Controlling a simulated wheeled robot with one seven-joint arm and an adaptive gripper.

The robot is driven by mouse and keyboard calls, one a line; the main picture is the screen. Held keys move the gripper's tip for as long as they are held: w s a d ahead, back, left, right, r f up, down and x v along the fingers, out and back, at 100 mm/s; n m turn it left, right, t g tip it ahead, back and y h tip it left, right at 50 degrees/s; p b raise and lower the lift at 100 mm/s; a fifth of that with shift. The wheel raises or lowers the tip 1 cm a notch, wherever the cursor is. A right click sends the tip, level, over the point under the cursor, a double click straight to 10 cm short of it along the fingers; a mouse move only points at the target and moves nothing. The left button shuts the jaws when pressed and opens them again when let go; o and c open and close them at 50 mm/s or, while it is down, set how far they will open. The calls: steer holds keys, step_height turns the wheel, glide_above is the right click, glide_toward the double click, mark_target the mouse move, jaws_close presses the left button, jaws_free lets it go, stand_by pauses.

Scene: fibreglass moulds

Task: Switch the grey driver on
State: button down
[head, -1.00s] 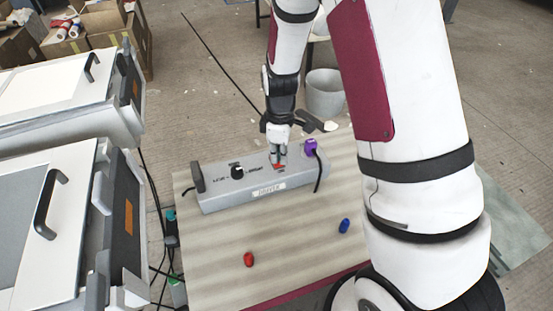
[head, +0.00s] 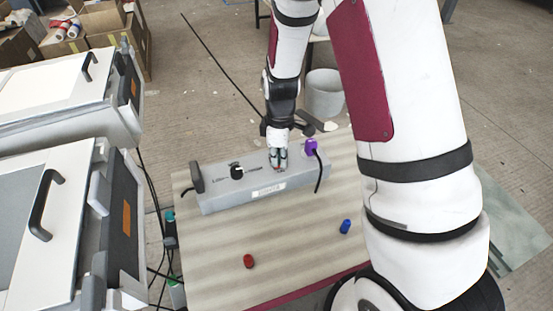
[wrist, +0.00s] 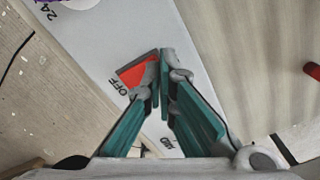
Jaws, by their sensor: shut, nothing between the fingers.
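The grey driver (head: 225,194) is a long box on the table, with a black knob (head: 237,172) and a label on its front. In the wrist view its top (wrist: 110,40) carries a red rocker switch (wrist: 137,72) between the words OFF and ON. The red shows on the OFF side; my fingers hide the rest, so I cannot tell its position. My gripper (head: 279,169) points down at the switch. Its teal fingers (wrist: 160,75) are shut with nothing held, their tips at or just above the switch; contact is unclear.
A purple plug (head: 310,147) with a black cable stands at the driver's right end, close to my gripper. A red piece (head: 249,261) and a blue piece (head: 345,227) lie on the table (head: 290,240). A grey bin (head: 324,93) stands behind. White-topped machines (head: 60,90) are at left.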

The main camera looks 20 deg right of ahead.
steer(key=shift+r+p, duration=2)
steer(key=shift+r, duration=1.4)
steer(key=shift+r, duration=0.15)
steer(key=s+r+m+t, duration=0.1)
steer(key=s+r+m, duration=0.1)
steer(key=s+r, duration=0.35)
steer(key=s+r+m, duration=0.2)
steer(key=r, duration=0.6)
steer(key=s+r+m+t, duration=0.1)
steer(key=s+r+m, duration=0.15)
steer(key=r, duration=0.35)
steer(key=s+r+m+t+p, duration=0.1)
steer(key=s+r+m, duration=0.1)
steer(key=s, duration=0.6)
steer(key=s+r+m+t, duration=0.1)
steer(key=s+r+m, duration=0.2)
steer(key=s, duration=0.6)
step_height(320, 180, up, 3)
steer(key=shift+d+f+p, duration=0.15)
steer(key=shift+f+p, duration=0.05)
steer(key=shift+p, duration=0.15)
steer(key=shift+m, duration=0.25)
